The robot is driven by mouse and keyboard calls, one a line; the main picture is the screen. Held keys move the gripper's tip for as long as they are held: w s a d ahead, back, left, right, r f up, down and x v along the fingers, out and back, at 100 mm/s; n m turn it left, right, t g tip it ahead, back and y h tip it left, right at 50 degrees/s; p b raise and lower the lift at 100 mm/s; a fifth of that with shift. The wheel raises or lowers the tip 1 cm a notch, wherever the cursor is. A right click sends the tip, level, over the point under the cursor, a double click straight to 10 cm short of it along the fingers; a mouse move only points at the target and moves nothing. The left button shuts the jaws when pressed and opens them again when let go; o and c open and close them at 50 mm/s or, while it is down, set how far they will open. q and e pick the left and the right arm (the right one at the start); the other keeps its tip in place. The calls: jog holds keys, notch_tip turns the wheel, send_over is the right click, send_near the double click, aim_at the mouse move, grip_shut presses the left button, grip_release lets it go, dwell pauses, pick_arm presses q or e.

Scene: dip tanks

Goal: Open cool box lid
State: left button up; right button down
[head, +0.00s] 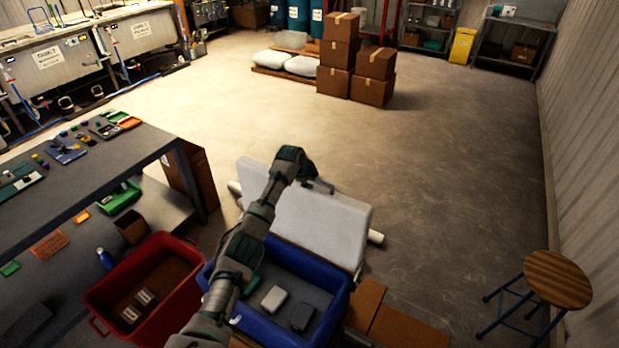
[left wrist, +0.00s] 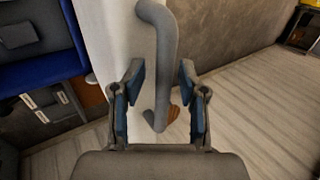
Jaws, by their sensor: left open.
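The cool box (head: 340,300) is a blue open-topped box in the lower middle of the head view. Its white lid (head: 325,222) stands raised at the far side, so the inside shows. My left arm crosses in front of the box and lid. My left gripper (head: 308,172) is at the lid's upper edge, its fingers hard to make out there. In the left wrist view the left gripper (left wrist: 160,88) is open, with the lid's grey bar handle (left wrist: 160,45) between or just beyond its fingers. Contact cannot be told. The right gripper is not in view.
Grey and dark packs (head: 273,299) lie inside the box. A red crate (head: 180,300) stands close on the left, beside a grey workbench (head: 120,160). Cardboard (head: 400,330) lies at the right. A wooden stool (head: 557,279) stands farther right. The floor behind the lid is clear.

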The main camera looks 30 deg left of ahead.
pick_arm(q)
jog(key=v, duration=1.1)
jog(key=shift+s+r, duration=0.15)
jog(key=shift+r, duration=0.05)
